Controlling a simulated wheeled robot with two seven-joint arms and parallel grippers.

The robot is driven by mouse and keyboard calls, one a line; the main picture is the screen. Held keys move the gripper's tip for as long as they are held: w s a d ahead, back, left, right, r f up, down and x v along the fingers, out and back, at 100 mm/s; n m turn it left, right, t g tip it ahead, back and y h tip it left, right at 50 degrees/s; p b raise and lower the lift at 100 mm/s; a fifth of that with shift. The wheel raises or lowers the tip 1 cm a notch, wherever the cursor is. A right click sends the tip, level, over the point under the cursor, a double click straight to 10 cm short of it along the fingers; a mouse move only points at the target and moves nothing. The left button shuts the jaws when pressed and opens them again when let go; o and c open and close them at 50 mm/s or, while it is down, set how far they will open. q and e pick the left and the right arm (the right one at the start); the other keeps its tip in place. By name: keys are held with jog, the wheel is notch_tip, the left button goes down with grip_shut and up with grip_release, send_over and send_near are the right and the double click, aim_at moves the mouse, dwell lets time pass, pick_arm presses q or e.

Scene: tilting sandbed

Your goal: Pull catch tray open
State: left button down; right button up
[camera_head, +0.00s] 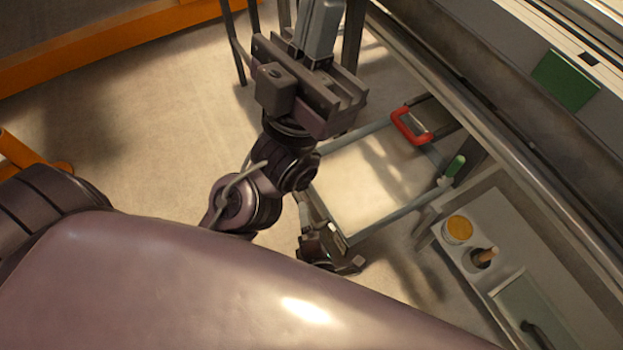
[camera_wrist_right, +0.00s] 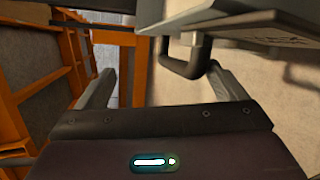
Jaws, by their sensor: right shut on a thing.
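In the right wrist view, a grey box-like front (camera_wrist_right: 255,22), which looks like the catch tray, carries a dark U-shaped handle (camera_wrist_right: 188,66). My right gripper (camera_wrist_right: 160,77) has its two grey fingers on either side of the handle, which lies closer to the right finger. The exact contact at the fingertips is hard to make out. In the head view, my right gripper (camera_head: 318,30) points to the top edge, near dark upright legs. The handle is hidden there.
Orange frames (camera_head: 110,35) stand at the upper left. A pale, flat framed platform (camera_head: 365,180) with a red handle (camera_head: 400,127) lies right of my arm. A grey tool shelf (camera_head: 480,275) and long metal rails (camera_head: 480,115) run along the right. Bare floor (camera_head: 150,130) shows at left.

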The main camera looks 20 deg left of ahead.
jog(key=shift+s+d+r+y+p, duration=0.15)
jog(key=shift+s+r+y+p, duration=0.2)
jog(key=shift+s+r, duration=0.3)
jog(key=shift+c, duration=1.3)
jog(key=shift+s+d+f, duration=0.1)
jog(key=shift+s+d, duration=0.1)
jog(key=shift+s, duration=0.15)
jog(key=c, duration=0.5)
jog(key=shift+o, duration=0.2)
jog(key=shift+s+d+f+p, duration=0.2)
jog(key=shift+s+d+p, duration=0.15)
jog(key=shift+s+d, duration=0.35)
jog(key=shift+s+d+f+p, duration=0.2)
jog(key=shift+s+d+p, duration=0.15)
jog(key=shift+s, duration=0.5)
jog(key=shift+s+d+f+p, duration=0.2)
jog(key=shift+s+d+p, duration=0.1)
jog(key=shift+s+d, duration=0.4)
jog(key=shift+s+a, duration=0.1)
jog(key=shift+a, duration=0.05)
